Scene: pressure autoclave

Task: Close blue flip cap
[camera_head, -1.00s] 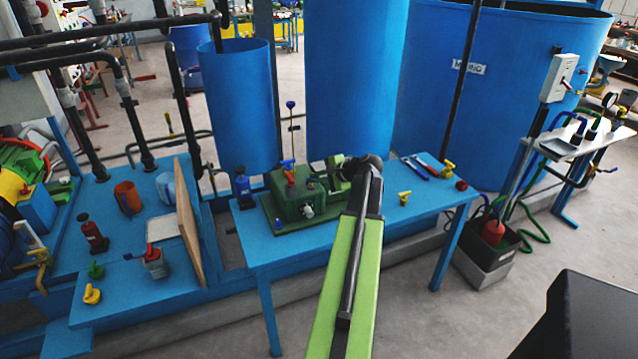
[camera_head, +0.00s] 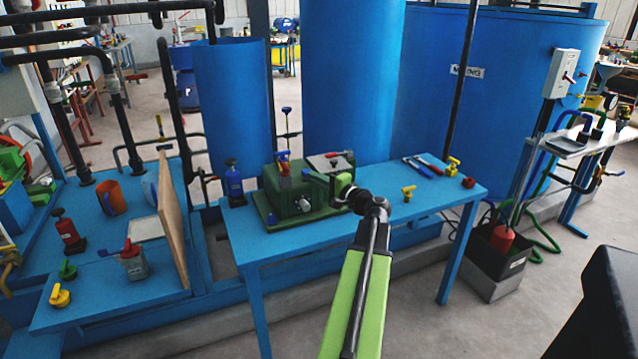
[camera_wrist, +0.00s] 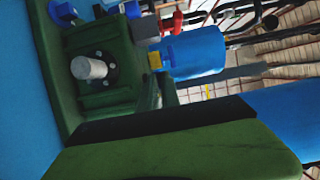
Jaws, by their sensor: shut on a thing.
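A dark green box-shaped unit (camera_head: 297,204) stands on the left part of the blue table. Small blue and red parts (camera_head: 283,156) stick up from its top; I cannot tell whether one of them is the blue flip cap. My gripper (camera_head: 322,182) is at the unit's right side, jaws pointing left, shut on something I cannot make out. In the wrist view, a green jaw with a black strip (camera_wrist: 170,150) fills the bottom. Above it show the unit's pale round knob (camera_wrist: 88,68) and a small blue part (camera_wrist: 131,9) at the top edge.
A blue bottle (camera_head: 234,182) stands left of the unit. Yellow valves (camera_head: 408,193) and pliers (camera_head: 422,167) lie on the table (camera_head: 385,222) to the right. Large blue tanks (camera_head: 350,80) stand behind. The table's front right is clear.

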